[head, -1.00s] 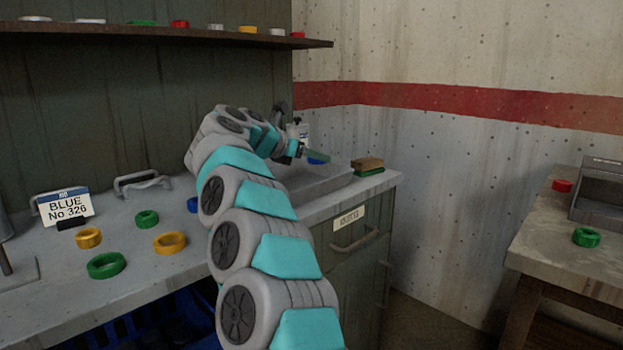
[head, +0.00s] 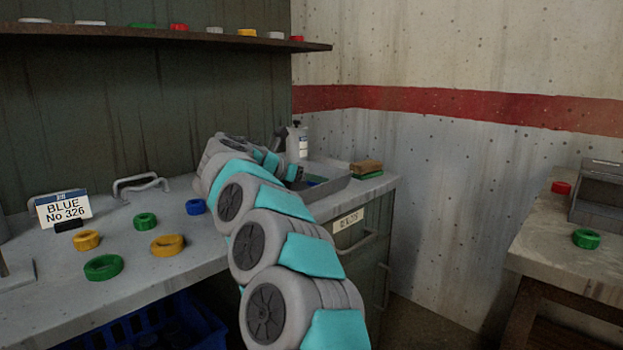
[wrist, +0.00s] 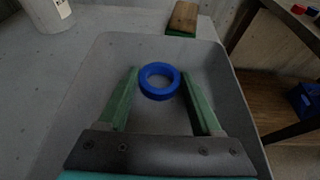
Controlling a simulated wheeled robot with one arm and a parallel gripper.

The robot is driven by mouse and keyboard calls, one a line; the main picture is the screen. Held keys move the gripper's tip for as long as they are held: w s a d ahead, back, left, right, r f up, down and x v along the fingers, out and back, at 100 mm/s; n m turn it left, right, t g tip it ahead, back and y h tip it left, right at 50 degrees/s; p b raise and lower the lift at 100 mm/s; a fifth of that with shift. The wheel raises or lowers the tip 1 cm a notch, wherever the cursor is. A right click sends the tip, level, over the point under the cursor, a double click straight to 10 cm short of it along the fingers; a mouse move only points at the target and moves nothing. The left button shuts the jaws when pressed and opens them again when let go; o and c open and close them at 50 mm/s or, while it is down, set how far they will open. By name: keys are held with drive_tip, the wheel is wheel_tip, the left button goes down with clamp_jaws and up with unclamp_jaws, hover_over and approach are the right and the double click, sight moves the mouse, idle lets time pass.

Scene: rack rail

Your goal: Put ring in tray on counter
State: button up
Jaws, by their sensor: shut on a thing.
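A blue ring (wrist: 159,81) sits between the green fingertips of my gripper (wrist: 160,78) in the wrist view, and the gripper is shut on it. The grey tray (wrist: 82,82) surrounds the ring and fingers in that view, so they are over or within its walls. I cannot tell whether the ring touches the tray floor. In the head view the tray (head: 333,189) stands at the right end of the counter (head: 190,236), and my arm and the tray wall hide most of the gripper and ring.
A wood-and-green block (head: 367,167) lies beside the tray, and a white bottle (head: 298,142) stands behind it. Another blue ring (head: 195,206), green rings and yellow rings lie on the counter left of my arm. A sign (head: 64,207) reads "BLUE No 326".

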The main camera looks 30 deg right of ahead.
drive_tip(key=shift+f, duration=0.2)
drive_tip(key=o, duration=1.4)
drive_tip(key=shift+r, duration=0.2)
drive_tip(key=shift+a, duration=0.2)
drive_tip(key=b+v, duration=0.1)
drive_tip(key=v, duration=1)
drive_tip(key=shift+s+a+r+b, duration=0.2)
drive_tip(key=shift+a+b, duration=0.05)
drive_tip(key=shift+b, duration=0.05)
